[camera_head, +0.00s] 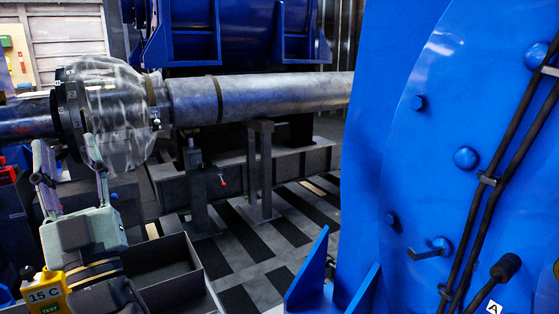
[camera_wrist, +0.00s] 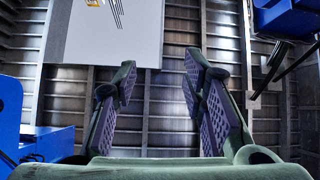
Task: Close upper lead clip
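Two black leads (camera_head: 505,145) run down the blue motor housing (camera_head: 430,150) at the right of the head view. Small grey clips sit along them: one at the top right edge (camera_head: 550,71), one at mid-height (camera_head: 487,180) and one low down (camera_head: 445,292). I cannot tell from here whether each is open or closed. My gripper (camera_head: 66,150) is at the left of the head view, pointing up, well away from the leads. Its fingers are spread with nothing between them. The wrist view also shows the fingers apart (camera_wrist: 160,72); no clip shows there.
A clear guard (camera_head: 110,105) surrounds the shaft coupling just behind my gripper. A grey shaft (camera_head: 260,95) runs right to the blue housing. A black lead end (camera_head: 505,267) and a handle (camera_head: 430,250) stick out from the housing. Striped floor lies open between.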

